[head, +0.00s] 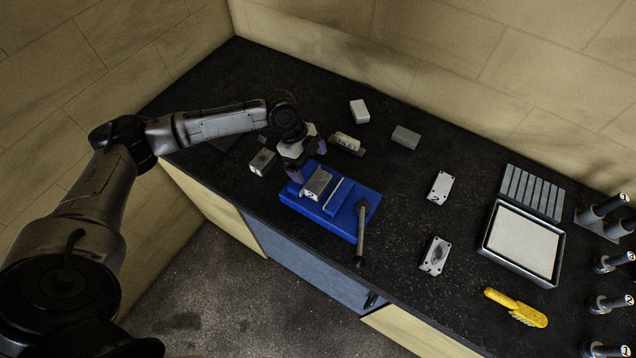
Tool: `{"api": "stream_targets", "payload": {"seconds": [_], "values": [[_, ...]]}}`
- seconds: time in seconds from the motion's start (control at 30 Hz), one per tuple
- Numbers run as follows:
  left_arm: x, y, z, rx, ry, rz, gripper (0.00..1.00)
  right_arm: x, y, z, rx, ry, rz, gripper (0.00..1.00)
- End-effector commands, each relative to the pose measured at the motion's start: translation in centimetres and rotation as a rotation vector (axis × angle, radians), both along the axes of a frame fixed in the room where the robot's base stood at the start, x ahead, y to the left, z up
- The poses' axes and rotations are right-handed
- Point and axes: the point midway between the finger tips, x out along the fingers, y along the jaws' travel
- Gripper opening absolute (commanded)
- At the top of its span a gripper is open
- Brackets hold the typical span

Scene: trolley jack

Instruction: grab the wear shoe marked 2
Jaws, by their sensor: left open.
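Several small metal blocks that could be wear shoes are on the dark bench, and I cannot read a 2 on any. One grey block (317,183) sits in the blue vise (338,209). Another block (262,161) lies left of my left gripper (307,162), and one (344,142) lies just right of it on a dark piece. My left gripper is open, with purple fingertips, above the vise's back left end and close to the block in it. I cannot tell whether it touches anything. My right gripper is out of view.
Plain blocks (360,111) (405,137) lie at the back. Plates with holes (440,187) (435,256) lie right of the vise. Its handle (361,235) sticks out in front. Farther right are a white-lined tray (522,243), a slotted grey block (532,191) and a yellow brush (517,307).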

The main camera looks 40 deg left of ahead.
Motion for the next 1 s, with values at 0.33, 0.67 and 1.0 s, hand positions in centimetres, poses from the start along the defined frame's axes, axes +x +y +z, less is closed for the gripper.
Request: {"api": "stream_targets", "payload": {"seconds": [0.33, 0.67, 1.0], "values": [[0.3, -1.4, -3.5, 0.000, 0.001, 0.001, 1.00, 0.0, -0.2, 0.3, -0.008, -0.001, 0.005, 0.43], [0.7, -2.0, -6.2, 0.000, 0.002, 0.002, 1.00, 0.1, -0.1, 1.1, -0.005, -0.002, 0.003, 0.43], [0.9, -2.8, -8.7, 0.001, 0.000, 0.001, 1.00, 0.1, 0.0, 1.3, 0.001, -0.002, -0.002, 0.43]]}}
